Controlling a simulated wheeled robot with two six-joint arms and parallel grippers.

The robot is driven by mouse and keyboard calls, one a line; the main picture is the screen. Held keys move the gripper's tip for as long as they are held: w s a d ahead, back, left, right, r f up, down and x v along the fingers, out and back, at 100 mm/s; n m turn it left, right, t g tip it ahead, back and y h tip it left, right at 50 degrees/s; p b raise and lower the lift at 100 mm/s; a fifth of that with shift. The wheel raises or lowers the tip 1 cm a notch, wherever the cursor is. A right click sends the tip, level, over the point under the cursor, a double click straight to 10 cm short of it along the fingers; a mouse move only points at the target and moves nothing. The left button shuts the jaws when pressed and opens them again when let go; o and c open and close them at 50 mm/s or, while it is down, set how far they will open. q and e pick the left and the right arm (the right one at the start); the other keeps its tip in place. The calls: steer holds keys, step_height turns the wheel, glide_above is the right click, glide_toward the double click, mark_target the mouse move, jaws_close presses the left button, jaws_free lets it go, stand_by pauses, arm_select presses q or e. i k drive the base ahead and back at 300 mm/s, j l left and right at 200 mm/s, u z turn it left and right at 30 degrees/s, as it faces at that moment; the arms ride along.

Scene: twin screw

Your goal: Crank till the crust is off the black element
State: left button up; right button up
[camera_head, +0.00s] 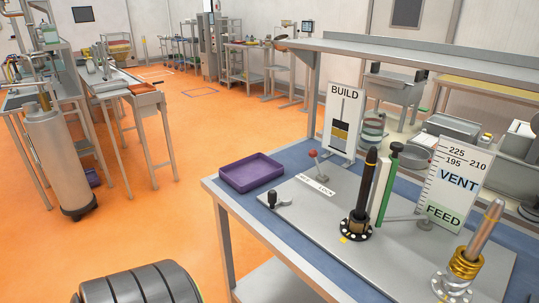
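The black element (369,175) stands upright, a dark rod with a pointed tip, in a black flanged base (357,229) with a brownish collar. Any crust on it is too small to make out. A small black-knobbed crank (272,198) sits at the plate's left front. A red-ball lever (313,155) stands near a small lettered label on the grey plate (310,225). A second element (486,230), pale grey-brown and tilted, rises from a brass nut and silver flange at the right. Neither of my grippers is in view.
A purple tray (251,184) lies at the bench's left corner. A green-topped post (387,185) with a white strip stands beside the black element. Upright BUILD (343,118) and VENT/FEED (457,182) boards stand behind.

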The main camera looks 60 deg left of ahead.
mark_target(285, 200)
steer(key=u, duration=1.65)
